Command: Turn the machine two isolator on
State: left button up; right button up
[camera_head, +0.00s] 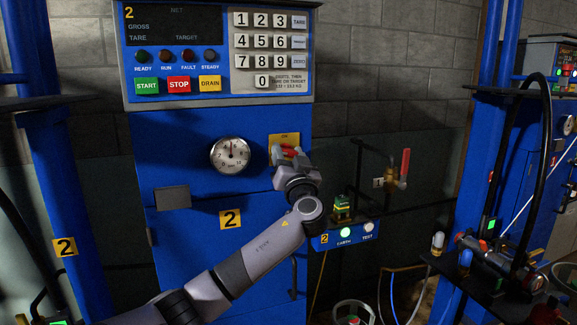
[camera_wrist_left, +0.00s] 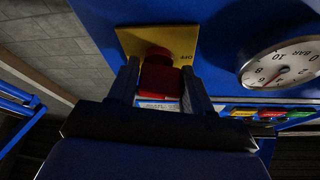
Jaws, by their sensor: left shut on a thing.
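The machine two isolator is a red handle (camera_head: 289,150) on a yellow plate (camera_head: 284,137), on the blue machine front right of the round gauge. My left gripper (camera_head: 286,157) reaches it from below right and covers part of it. In the left wrist view, the red handle (camera_wrist_left: 160,76) lies between the two fingers of my left gripper (camera_wrist_left: 162,88), which is shut on it. The yellow plate (camera_wrist_left: 148,42) shows just beyond the fingertips. My right gripper is not in view.
The gauge (camera_head: 230,154) sits left of the isolator, below the keypad panel (camera_head: 219,95). A red-handled valve (camera_head: 405,166) stands to the right. A blue box with earth and test lights (camera_head: 344,236) is below right. A shelf with fittings (camera_head: 490,270) stands farther right.

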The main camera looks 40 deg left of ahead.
pick_arm(q)
jog(key=m+h, duration=0.1)
jog(key=m, duration=0.1)
jog(key=shift+m+t, duration=0.3)
jog(key=m+h+p, duration=0.1)
jog(key=m, duration=0.1)
jog(key=shift+r+m+t, duration=0.15)
jog(key=shift+m+t, duration=0.15)
jog(key=m+p, duration=0.1)
jog(key=m, duration=0.1)
jog(key=m+h+p, duration=0.1)
jog(key=m+p, duration=0.1)
jog(key=m+h+p, duration=0.1)
jog(key=p, duration=0.1)
jog(key=shift+s+r+m+t, duration=0.1)
jog(key=shift+r+m+t, duration=0.15)
jog(key=shift+m+t, duration=0.15)
jog(key=shift+m+h+p, duration=0.6)
jog(key=shift+m+h, duration=0.1)
jog(key=shift+m, duration=0.3)
jog(key=shift+f+m+h, duration=0.1)
jog(key=shift+m+h, duration=0.2)
jog(key=shift+m, duration=0.6)
jog(key=shift+m+g+h, duration=0.4)
jog(key=shift+m+h, duration=0.1)
jog(key=shift+m, duration=1.1)
